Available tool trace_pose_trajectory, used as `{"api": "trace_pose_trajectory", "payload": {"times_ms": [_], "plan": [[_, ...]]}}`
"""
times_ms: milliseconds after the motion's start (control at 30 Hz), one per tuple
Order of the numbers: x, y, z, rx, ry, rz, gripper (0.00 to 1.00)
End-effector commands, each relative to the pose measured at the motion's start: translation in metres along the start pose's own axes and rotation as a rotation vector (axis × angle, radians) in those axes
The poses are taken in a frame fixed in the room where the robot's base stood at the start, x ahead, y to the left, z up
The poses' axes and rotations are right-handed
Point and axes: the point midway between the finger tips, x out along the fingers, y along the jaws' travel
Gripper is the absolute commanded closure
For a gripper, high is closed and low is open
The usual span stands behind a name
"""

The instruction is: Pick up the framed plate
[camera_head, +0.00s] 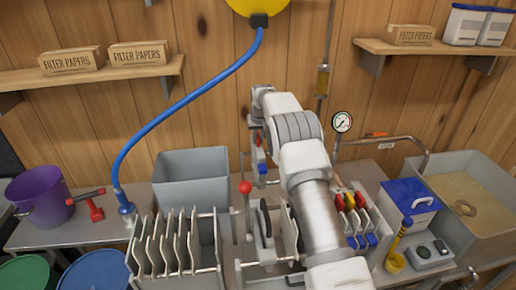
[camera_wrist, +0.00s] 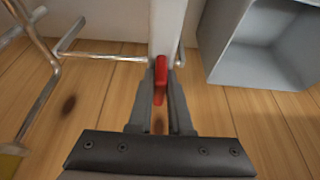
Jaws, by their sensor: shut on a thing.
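My gripper (camera_wrist: 160,85) is shut on the red handle (camera_wrist: 160,72) of a plate. A pale upright edge of this framed plate (camera_wrist: 163,30) shows beyond the fingertips in the wrist view. In the head view the held plate (camera_head: 261,155) hangs nearly edge-on below the end of my arm, with red and blue parts showing. It appears raised, behind the press. My arm partly hides the press and the space around it.
White plates (camera_head: 165,243) stand in a rack at the left. Plates with red and yellow handles (camera_head: 350,203) stand right of my arm. A grey bin (camera_head: 190,180) is behind the rack; it may be the bin in the wrist view (camera_wrist: 270,45). A gauge (camera_head: 342,122) and pipe stand at the back.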

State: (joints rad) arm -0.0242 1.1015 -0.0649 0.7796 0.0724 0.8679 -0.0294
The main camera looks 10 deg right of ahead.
Motion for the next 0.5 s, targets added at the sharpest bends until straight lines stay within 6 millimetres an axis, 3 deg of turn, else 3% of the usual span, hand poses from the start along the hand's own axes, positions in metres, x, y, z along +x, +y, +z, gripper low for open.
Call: {"api": "trace_pose_trajectory", "payload": {"times_ms": [100,500], "plan": [[-0.026,0.000,-0.013,0.000,0.010,0.000,1.00],[-0.099,0.000,-0.042,0.000,0.006,0.000,1.00]]}}
